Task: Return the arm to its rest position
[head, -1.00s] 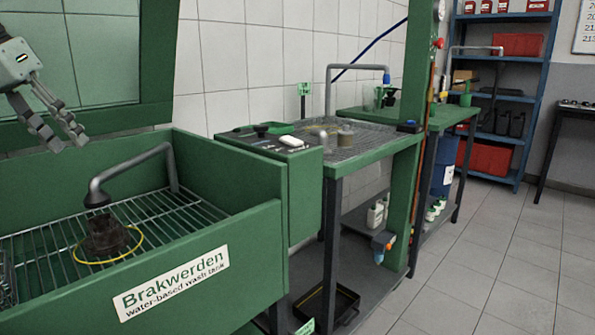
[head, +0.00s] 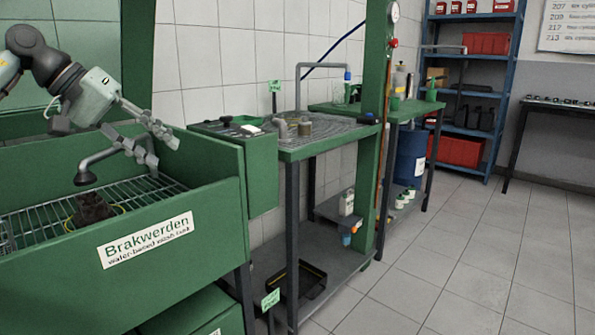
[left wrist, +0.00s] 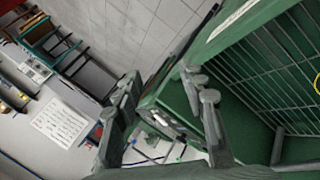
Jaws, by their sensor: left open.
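My left gripper (head: 163,152) is open and empty, held in the air in front of the back wall of the green wash tank, near its right end. Its arm comes in from the left in the head view. In the left wrist view its two fingers (left wrist: 166,92) stand apart with nothing between them. The tank's green front wall (head: 215,218) bears the Brakwerden label. A dark brown part (head: 92,208) sits on the wire rack inside, with a yellow ring around it. My right gripper is not in view.
A grey spout (head: 84,177) bends over the rack close to the gripper in the picture. A green workbench (head: 320,148) with a grated top and a green post (head: 374,90) stand to the right. The tiled floor (head: 470,270) at right is clear.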

